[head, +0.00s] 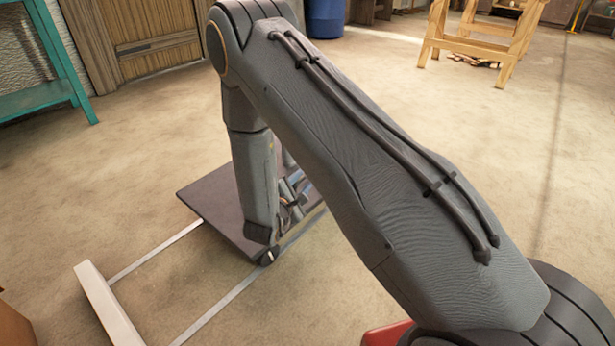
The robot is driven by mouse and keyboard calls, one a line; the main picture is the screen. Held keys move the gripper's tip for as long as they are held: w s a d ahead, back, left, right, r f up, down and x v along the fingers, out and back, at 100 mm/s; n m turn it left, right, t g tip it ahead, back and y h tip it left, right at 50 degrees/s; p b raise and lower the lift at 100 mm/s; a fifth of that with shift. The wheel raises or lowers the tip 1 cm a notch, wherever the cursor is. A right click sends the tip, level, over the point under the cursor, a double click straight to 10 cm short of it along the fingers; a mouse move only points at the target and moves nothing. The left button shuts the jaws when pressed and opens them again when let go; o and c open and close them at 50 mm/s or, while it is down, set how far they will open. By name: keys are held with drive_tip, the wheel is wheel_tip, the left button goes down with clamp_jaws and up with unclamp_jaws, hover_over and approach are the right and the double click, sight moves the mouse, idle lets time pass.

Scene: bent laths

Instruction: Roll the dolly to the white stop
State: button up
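The dolly (208,196) is a flat, dark, low platform with a small wheel at its near corner. It stands at the far end of two pale floor strips (155,251). The white stop (108,306) is a white bar lying across the near left end of the strips, with a clear gap between it and the dolly. My arm reaches over the dolly and hides much of it. Grey and metallic parts of what looks like my gripper (292,192) show low over the dolly beside my arm link. Its fingertips are hidden, and I cannot tell whether it touches or grips anything.
A teal bench (45,92) stands at the left, near a wooden door (150,38). A blue barrel (325,18) and a wooden trestle (478,40) stand at the back. A brown box edge (14,325) shows at the lower left. The floor around the strips is clear.

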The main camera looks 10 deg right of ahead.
drive_tip(key=b+x, duration=0.3)
drive_tip(key=x, duration=0.3)
drive_tip(key=shift+w+f, duration=0.1)
drive_tip(key=shift+w, duration=0.05)
clamp_jaws()
